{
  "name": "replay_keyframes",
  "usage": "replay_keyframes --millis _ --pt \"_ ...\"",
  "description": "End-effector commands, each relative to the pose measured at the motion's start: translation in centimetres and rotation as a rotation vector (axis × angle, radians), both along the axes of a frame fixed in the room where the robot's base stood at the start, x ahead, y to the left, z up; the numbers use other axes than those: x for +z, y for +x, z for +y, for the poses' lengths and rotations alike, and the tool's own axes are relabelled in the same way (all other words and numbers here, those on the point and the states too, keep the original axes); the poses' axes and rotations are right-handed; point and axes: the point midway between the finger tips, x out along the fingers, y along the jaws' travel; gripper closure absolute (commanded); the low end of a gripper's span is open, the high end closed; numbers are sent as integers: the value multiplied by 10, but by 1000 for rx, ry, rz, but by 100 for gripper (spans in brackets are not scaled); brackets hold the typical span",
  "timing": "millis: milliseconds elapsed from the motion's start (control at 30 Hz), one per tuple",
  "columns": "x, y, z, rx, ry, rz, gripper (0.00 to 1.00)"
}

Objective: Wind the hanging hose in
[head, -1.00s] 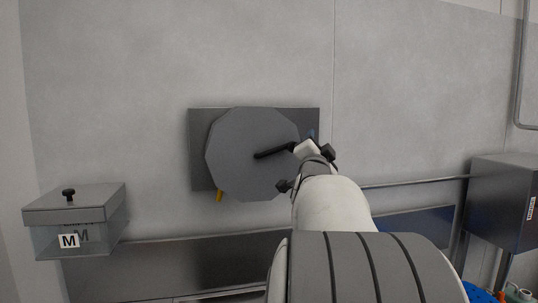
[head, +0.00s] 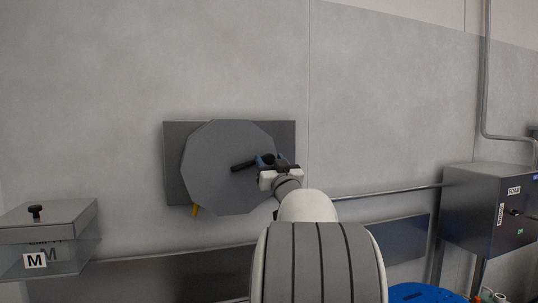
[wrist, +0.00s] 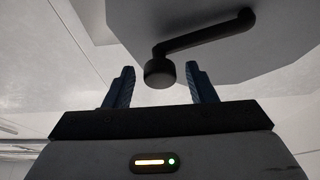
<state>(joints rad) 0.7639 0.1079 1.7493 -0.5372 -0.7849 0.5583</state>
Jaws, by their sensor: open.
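A grey many-sided reel disc (head: 215,185) stands on a dark wall plate (head: 174,140). A black crank arm (head: 243,166) runs from its middle up to the right. In the wrist view the crank (wrist: 205,35) ends in a round black knob (wrist: 160,72). My gripper (head: 267,160) is open at the crank's outer end. In the wrist view its blue fingers (wrist: 160,84) are either side of the knob, with gaps showing on both sides. A short yellow piece (head: 195,210) shows below the disc; I cannot tell whether it is the hose.
A lidded clear box marked M (head: 47,235) is at lower left. A grey metal cabinet (head: 470,215) is on the right, with a rail (head: 390,192) running left from it. Blue and pale items sit at lower right. The wall around the reel is bare.

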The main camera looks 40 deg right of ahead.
Motion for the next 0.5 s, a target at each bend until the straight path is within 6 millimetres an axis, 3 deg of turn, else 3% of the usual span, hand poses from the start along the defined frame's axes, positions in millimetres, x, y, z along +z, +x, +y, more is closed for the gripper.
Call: replay_keyframes --millis 200,500 --pt "8 16 -6 -1 1 0 49" --pt "8 17 -7 0 2 -1 52"
